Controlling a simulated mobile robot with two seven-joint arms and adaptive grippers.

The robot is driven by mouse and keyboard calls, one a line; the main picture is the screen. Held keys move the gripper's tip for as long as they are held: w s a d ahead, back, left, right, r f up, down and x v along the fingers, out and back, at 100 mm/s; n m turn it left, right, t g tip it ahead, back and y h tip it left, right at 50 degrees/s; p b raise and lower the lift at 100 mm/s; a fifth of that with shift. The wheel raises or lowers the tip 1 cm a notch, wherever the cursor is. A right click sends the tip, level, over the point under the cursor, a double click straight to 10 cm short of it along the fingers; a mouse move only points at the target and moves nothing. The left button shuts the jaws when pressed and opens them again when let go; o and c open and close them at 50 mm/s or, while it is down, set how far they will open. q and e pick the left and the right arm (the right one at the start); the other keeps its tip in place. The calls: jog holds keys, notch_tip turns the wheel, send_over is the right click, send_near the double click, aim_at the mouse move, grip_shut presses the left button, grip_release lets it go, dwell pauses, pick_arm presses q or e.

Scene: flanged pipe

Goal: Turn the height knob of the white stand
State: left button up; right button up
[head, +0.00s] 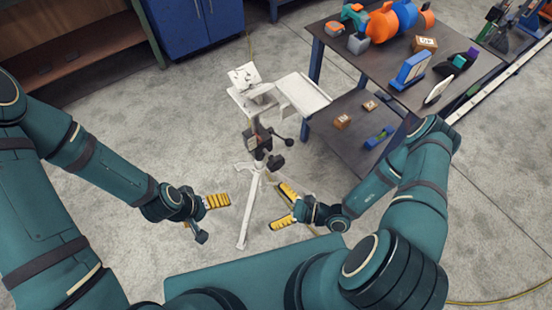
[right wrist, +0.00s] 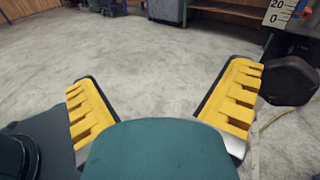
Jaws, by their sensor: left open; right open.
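The white stand (head: 247,205) stands upright on splayed legs in the middle of the head view, with a tilted white top. Dark knobs sit on its column: a lower knob (head: 277,162) and an upper one on a short arm (head: 284,141). I cannot tell for sure which sets the height. In the right wrist view a large dark knob (right wrist: 290,80) shows at the right edge, outside the fingers. My right gripper (head: 277,206) is open and empty, right of the stand's legs. My left gripper (head: 217,203) is open, left of the stand, one finger partly hidden.
A dark two-level table (head: 455,75) with orange, blue and brown items stands at the right, close to the stand. A blue cabinet (head: 185,25) is at the back. A scale plate (right wrist: 280,14) shows in the right wrist view. Concrete floor (head: 130,105) is open at left.

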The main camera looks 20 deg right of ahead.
aim_at(278, 166)
jog(key=w+d+f+m+t+h, duration=0.4)
jog(key=w+d+m+t+h, duration=0.1)
jog(key=d+m+t+h, duration=0.35)
jog(key=shift+h, duration=0.35)
jog(key=b+x, duration=0.1)
jog(key=x, duration=1.1)
jog(key=shift+w+b, duration=0.35)
jog(key=shift+b, duration=0.05)
jog(key=c, duration=1.1)
